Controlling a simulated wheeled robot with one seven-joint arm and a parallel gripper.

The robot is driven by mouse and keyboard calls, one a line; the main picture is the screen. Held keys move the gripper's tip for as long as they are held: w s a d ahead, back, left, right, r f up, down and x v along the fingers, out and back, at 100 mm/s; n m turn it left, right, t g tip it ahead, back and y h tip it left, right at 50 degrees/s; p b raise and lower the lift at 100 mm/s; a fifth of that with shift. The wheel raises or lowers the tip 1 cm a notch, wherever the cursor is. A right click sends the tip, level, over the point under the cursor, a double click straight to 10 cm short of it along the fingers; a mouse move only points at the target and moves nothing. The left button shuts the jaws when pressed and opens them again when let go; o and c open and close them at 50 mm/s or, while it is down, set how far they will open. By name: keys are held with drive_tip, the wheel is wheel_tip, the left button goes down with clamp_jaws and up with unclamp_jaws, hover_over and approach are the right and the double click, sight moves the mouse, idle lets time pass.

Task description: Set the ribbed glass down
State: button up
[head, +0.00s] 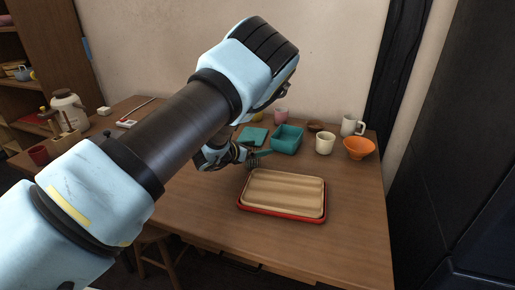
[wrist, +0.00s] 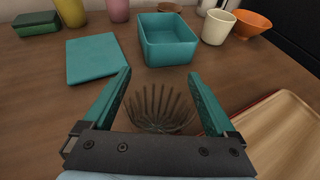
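The ribbed glass (wrist: 160,105) is clear, with vertical ribs, and sits between the two teal fingers of my gripper (wrist: 160,74) in the wrist view. The fingers are against its sides, and the gripper bar hides its lower part. In the head view my gripper (head: 252,156) is low over the table, just behind the tray's left back corner. The glass (head: 253,164) shows there only as a small dark ribbed shape. I cannot tell whether its base touches the wooden table (head: 200,205).
A beige tray (head: 285,193) on a red one lies right in front of the gripper. Behind are a teal bin (head: 287,138), a flat teal piece (wrist: 94,58), a cream cup (head: 325,143) and an orange bowl (head: 359,147). The table's front is clear.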

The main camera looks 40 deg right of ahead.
drive_tip(key=shift+o, duration=0.4)
drive_tip(key=shift+r, duration=0.1)
drive_tip(key=b+v, duration=0.2)
drive_tip(key=v, duration=1)
